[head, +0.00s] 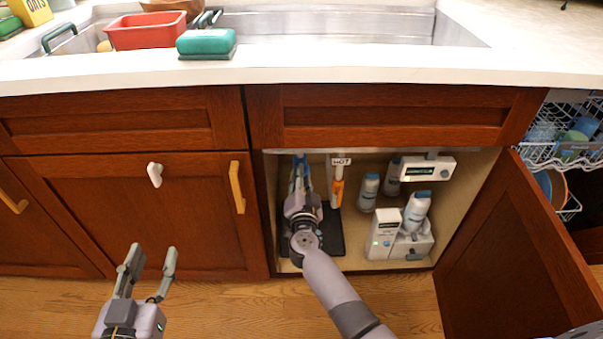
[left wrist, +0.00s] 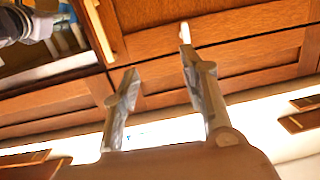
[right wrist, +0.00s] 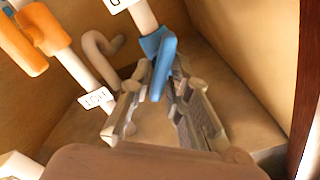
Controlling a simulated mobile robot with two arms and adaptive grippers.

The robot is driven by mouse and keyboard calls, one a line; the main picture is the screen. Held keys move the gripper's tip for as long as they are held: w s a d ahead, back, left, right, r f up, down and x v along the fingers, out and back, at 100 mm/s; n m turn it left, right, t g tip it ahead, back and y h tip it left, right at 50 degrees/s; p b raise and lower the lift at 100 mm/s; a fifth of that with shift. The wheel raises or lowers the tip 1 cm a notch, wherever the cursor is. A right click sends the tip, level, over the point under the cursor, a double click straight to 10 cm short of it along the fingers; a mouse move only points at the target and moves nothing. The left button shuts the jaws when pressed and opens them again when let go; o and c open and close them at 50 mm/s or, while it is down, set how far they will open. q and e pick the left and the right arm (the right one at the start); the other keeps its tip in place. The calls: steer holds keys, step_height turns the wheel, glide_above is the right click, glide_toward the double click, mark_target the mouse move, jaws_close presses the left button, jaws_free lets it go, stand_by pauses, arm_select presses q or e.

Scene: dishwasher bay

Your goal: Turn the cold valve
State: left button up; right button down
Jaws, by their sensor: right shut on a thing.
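The cold valve's blue handle (right wrist: 163,68) sits on a pale pipe in the right wrist view. It also shows as a blue strip (head: 298,176) in the open cabinet in the head view. My right gripper (right wrist: 160,95) reaches into the cabinet and is shut on the blue handle, which lies between its fingers. The right gripper (head: 301,194) hides the lower part of the valve in the head view. My left gripper (head: 150,258) is empty and open, low in front of the closed cabinet door. It also shows in the left wrist view (left wrist: 155,75).
An orange-handled valve (head: 338,192) with a HOT tag (head: 341,162) stands just right of the blue one. Bottles (head: 416,210) and a white box (head: 383,233) stand further right. The open door (head: 520,250) bounds the right side; the dishwasher rack (head: 565,150) is beyond.

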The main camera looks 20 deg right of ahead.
arm_select(q)
steer(key=shift+s+a+f+g, duration=0.1)
steer(key=shift+f+g, duration=0.15)
steer(key=shift+f, duration=0.2)
steer(key=shift+s+a+f+g, duration=0.1)
steer(key=shift+f+g, duration=0.15)
steer(key=shift+f, duration=0.15)
arm_select(e)
steer(key=shift+d+f+m, duration=0.1)
steer(key=shift+f+m, duration=0.05)
steer(key=shift+m, duration=2.05)
steer(key=shift+f+m, duration=0.15)
steer(key=shift+m, duration=2.05)
steer(key=c, duration=1.6)
jaws_free()
steer(key=shift+r, duration=0.1)
